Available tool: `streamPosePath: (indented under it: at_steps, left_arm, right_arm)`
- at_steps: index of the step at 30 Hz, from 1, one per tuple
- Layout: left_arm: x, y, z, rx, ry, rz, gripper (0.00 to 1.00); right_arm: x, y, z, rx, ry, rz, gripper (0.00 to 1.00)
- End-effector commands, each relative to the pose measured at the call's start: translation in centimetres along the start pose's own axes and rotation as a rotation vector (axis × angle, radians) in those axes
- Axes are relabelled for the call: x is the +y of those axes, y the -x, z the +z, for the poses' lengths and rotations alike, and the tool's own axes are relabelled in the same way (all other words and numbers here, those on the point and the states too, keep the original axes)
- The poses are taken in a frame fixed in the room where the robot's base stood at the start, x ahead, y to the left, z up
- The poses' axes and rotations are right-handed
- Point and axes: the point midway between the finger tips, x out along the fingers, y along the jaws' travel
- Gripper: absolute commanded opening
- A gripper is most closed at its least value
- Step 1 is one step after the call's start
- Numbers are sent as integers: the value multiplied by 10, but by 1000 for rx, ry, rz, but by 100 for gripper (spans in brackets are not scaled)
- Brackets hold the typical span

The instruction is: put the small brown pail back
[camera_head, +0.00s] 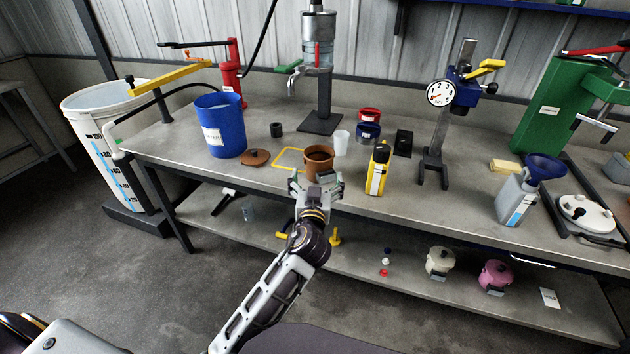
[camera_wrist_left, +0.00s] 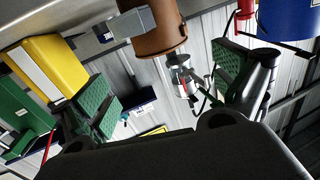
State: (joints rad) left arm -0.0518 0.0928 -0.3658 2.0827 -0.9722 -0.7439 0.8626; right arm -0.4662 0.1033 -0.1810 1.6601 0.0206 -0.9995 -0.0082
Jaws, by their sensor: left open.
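The small brown pail (camera_head: 319,158) stands upright on the workbench, near its front edge, and is open at the top with dark contents. Its brown lid (camera_head: 256,156) lies to its left. A yellow square outline (camera_head: 283,149) is marked on the bench just left of the pail. My left gripper (camera_head: 316,184) is open at the near side of the pail and hides its lower front. In the left wrist view the pail (camera_wrist_left: 160,32) shows beyond and between the spread green-padded fingers (camera_wrist_left: 168,88). I cannot tell whether they touch it. My right gripper is not in view.
A blue bucket (camera_head: 220,127) stands left of the lid. A yellow can (camera_head: 378,170) and a white cup (camera_head: 341,143) stand close right of the pail. The disperser column (camera_head: 318,80) rises behind. A lower shelf (camera_head: 350,258) runs below the bench.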

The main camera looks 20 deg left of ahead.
Motion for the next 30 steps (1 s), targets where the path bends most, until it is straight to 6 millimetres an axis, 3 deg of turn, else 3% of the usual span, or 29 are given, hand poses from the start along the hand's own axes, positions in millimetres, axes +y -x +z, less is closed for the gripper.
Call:
streamPosePath:
  at_steps: [8,11,14,23,30]
  left_arm:
    - [0,0,8,-18,-5,1,97]
    - [-2,0,28,-62,-21,2,97]
    - [-4,2,61,-137,-45,8,97]
    - [-18,37,210,-479,-151,56,97]
    - [-34,102,334,-789,-224,136,97]
  right_arm:
    - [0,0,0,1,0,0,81]
    - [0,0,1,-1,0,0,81]
    - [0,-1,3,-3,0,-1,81]
    - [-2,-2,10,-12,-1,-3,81]
    - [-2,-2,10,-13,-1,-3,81]
